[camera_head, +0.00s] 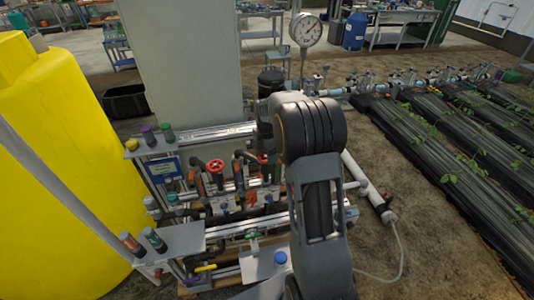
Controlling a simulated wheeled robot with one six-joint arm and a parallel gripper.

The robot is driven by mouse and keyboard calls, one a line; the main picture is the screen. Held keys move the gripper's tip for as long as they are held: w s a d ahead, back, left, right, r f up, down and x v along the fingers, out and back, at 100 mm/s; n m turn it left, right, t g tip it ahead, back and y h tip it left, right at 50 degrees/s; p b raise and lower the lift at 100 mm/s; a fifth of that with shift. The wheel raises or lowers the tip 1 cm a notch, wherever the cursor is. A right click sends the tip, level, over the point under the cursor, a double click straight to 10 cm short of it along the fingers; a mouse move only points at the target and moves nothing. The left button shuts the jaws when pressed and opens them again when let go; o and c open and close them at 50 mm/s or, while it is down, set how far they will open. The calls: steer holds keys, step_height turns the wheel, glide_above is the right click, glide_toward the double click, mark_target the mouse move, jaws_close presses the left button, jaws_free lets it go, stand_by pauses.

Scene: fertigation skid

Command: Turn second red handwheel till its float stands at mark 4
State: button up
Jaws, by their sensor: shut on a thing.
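A red handwheel (215,167) stands on the dosing manifold of the skid, left of my arm. More red parts (263,158) show farther right, close to my arm; I cannot tell whether one is the second handwheel. Clear float tubes and their marks are too small to read, and I cannot make out any float. My arm rises through the middle and hides the right part of the manifold. My gripper cannot be seen; it is hidden behind my arm or out of the picture.
A yellow tank (60,170) stands at the left. A grey shelf (172,243) with bottles is front left. A pressure gauge (305,30) stands behind my arm. A white pipe (368,188) with a hose lies right, beside planted beds (440,140). Bare soil lies at the lower right.

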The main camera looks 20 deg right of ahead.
steer(key=o, duration=0.9)
steer(key=shift+r, duration=0.1)
step_height(320, 180, up, 14)
steer(key=shift+f, duration=0.15)
stand_by(1.2)
